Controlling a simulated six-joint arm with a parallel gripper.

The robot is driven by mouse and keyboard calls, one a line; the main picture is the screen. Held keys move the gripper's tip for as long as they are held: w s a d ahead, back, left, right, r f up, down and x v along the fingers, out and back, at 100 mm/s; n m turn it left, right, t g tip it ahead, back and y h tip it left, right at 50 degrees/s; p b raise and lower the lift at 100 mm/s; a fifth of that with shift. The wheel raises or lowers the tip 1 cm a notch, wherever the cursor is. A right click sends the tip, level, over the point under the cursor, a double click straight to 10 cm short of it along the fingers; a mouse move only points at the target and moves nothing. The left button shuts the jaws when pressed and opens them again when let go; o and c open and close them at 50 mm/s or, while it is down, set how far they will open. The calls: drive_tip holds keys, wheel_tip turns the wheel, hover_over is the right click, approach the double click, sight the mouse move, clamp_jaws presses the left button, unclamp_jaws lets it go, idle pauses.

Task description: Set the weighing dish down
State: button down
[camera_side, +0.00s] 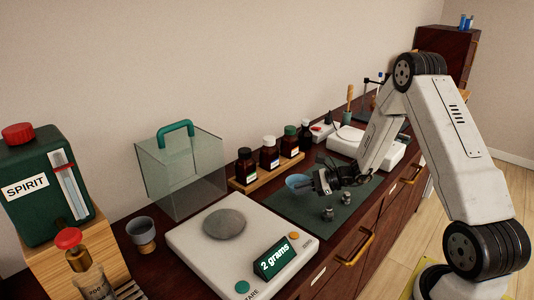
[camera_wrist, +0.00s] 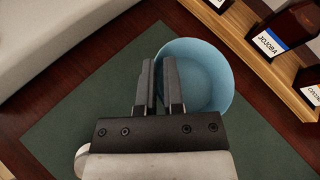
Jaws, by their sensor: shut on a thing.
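The weighing dish (camera_side: 298,181) is a small round blue bowl. In the side view it is at the tip of my gripper (camera_side: 318,182), over the dark green mat (camera_side: 288,207). In the wrist view the dish (camera_wrist: 212,80) lies under and right of the jaws of my gripper (camera_wrist: 162,70), which are close together at its near left rim. The mat (camera_wrist: 75,110) shows beneath it. My gripper is shut on the dish's rim. I cannot tell exactly how high the dish is above the mat.
A white scale (camera_side: 190,248) reading "2 grams" stands left of the mat. A wooden rack (camera_side: 250,180) of brown bottles is behind. Two small metal pieces (camera_side: 328,214) stand on the mat's front part. A glass cover (camera_side: 180,175) with a green handle stands behind the scale.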

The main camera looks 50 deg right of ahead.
sight(300, 205)
drive_tip(key=shift+w+f, duration=0.2)
drive_tip(key=shift+f, duration=1.5)
drive_tip(key=shift+f, duration=0.1)
drive_tip(key=c, duration=0.7)
unclamp_jaws()
drive_tip(key=shift+c, duration=0.2)
drive_tip(key=v, duration=1.2)
drive_tip(key=shift+a, duration=0.1)
